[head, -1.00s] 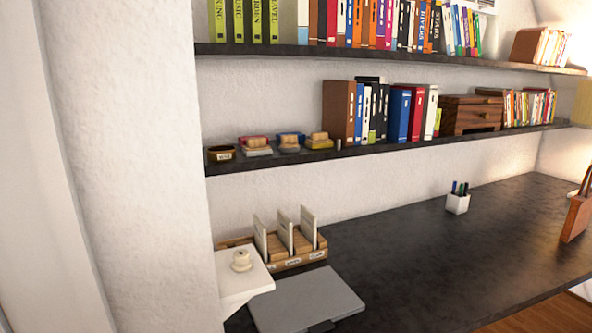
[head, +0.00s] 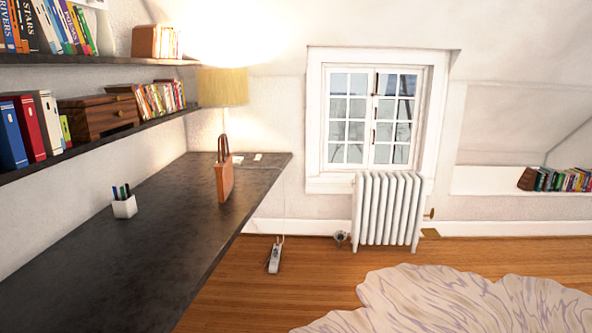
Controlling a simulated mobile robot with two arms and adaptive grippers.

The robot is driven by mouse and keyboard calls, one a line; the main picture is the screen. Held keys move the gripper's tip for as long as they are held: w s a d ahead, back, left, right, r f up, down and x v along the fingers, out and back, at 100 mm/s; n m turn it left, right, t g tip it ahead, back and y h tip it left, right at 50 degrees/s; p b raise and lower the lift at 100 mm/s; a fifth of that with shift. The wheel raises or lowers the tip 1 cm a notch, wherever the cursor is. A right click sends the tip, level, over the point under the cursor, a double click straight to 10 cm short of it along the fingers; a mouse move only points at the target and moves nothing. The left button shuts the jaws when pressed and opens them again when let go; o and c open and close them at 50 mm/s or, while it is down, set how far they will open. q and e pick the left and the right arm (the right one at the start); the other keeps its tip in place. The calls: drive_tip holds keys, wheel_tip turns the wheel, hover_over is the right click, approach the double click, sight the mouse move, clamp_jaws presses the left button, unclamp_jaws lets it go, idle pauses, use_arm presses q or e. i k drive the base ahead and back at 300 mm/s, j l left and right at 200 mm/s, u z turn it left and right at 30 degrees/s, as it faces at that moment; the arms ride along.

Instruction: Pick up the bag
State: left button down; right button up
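A brown-orange bag (head: 224,183) with upright looped handles stands on the dark desk (head: 150,232), near its far right end. It stands upright and close to the desk's right edge. Neither of my grippers shows in the head view.
A white pen cup (head: 124,207) stands on the desk, nearer than the bag. A lit lamp (head: 222,88) is behind the bag. Shelves with books hang above the desk. A white radiator (head: 386,210) stands below the window. Wooden floor (head: 245,300) and a pale rug (head: 440,300) lie to the right.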

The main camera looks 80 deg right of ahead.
sight(224, 169)
drive_tip(key=z, duration=2.25)
drive_tip(key=i+l+u, duration=0.25)
drive_tip(key=i, duration=0.2)
drive_tip(key=i+l+u, duration=0.2)
drive_tip(key=i, duration=0.25)
